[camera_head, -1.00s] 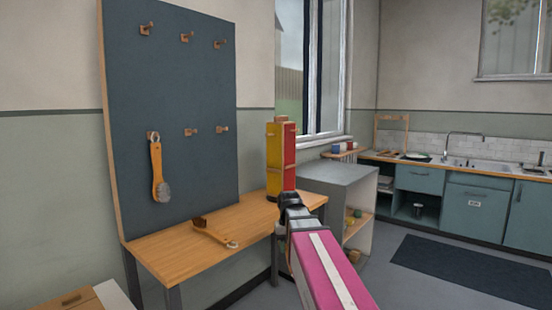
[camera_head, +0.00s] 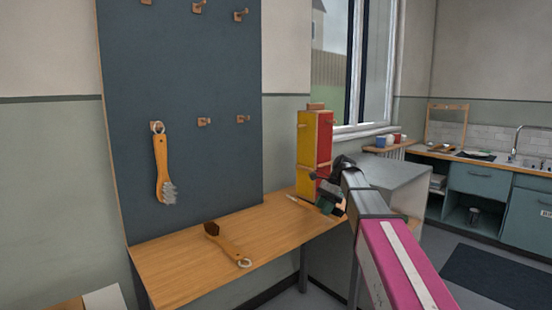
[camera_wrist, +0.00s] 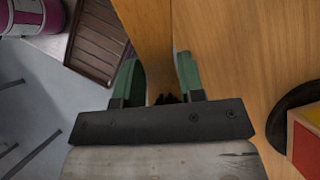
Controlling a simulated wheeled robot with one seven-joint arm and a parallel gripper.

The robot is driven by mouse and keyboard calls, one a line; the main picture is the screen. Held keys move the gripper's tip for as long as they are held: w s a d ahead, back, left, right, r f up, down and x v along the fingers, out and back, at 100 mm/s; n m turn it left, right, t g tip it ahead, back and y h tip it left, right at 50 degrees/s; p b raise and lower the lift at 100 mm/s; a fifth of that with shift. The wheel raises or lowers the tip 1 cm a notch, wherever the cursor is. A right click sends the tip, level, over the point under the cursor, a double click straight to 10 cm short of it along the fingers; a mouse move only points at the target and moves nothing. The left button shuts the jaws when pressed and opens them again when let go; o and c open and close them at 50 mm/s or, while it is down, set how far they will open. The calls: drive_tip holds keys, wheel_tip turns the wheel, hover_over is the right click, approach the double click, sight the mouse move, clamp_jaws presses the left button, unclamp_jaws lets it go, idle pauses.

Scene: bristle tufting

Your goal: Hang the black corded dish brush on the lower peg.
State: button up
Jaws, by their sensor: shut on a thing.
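My gripper (camera_head: 328,203) is low beside the red and yellow block, at the right end of the wooden table. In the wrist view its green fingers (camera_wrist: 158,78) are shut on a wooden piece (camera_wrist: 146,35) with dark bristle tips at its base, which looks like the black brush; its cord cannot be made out. The dark board has a lower row of pegs. The middle lower peg (camera_head: 204,121) and right lower peg (camera_head: 243,118) are bare. A grey-bristled brush (camera_head: 161,165) hangs by a ring on the left lower peg (camera_head: 156,127).
A dark-brown-bristled brush (camera_head: 228,245) with a white ring lies on the table (camera_head: 180,270). The red and yellow block (camera_head: 314,145) stands at the table's back right. Bare upper pegs (camera_head: 198,6) show above. A grey cabinet (camera_head: 395,175) stands beyond my arm.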

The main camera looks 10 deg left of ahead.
drive_tip(key=a+r+m+t+y, duration=0.1)
drive_tip(key=a+r+m+y, duration=0.1)
drive_tip(key=a+r+m, duration=0.1)
drive_tip(key=a+r+m+t+y, duration=0.2)
drive_tip(key=a+r, duration=0.1)
drive_tip(key=a, duration=0.1)
drive_tip(key=w+a+r+m+t+y, duration=0.1)
drive_tip(key=a+r+m+t+y, duration=0.1)
drive_tip(key=a+r+m, duration=0.1)
drive_tip(key=shift+a+m+y, duration=0.25)
drive_tip(key=shift+m+y, duration=0.05)
drive_tip(key=a+r+m+t+y, duration=0.2)
drive_tip(key=a+r+m+t, duration=0.25)
drive_tip(key=a+r, duration=0.4)
drive_tip(key=shift+n+t, duration=0.35)
drive_tip(key=shift+t, duration=0.1)
drive_tip(key=shift+w+a+f, duration=0.15)
drive_tip(key=shift+w+a, duration=1.1)
drive_tip(key=shift+a, duration=0.05)
drive_tip(key=shift+w+a+f, duration=0.2)
drive_tip(key=shift+w+a, duration=1.05)
drive_tip(key=shift+w, duration=0.05)
drive_tip(key=shift+w+a+f, duration=0.15)
drive_tip(key=shift+w+a, duration=1.1)
drive_tip(key=shift+a, duration=0.05)
drive_tip(key=o, duration=1)
drive_tip(key=shift+s+d, duration=0.1)
drive_tip(key=shift+v, duration=3.4)
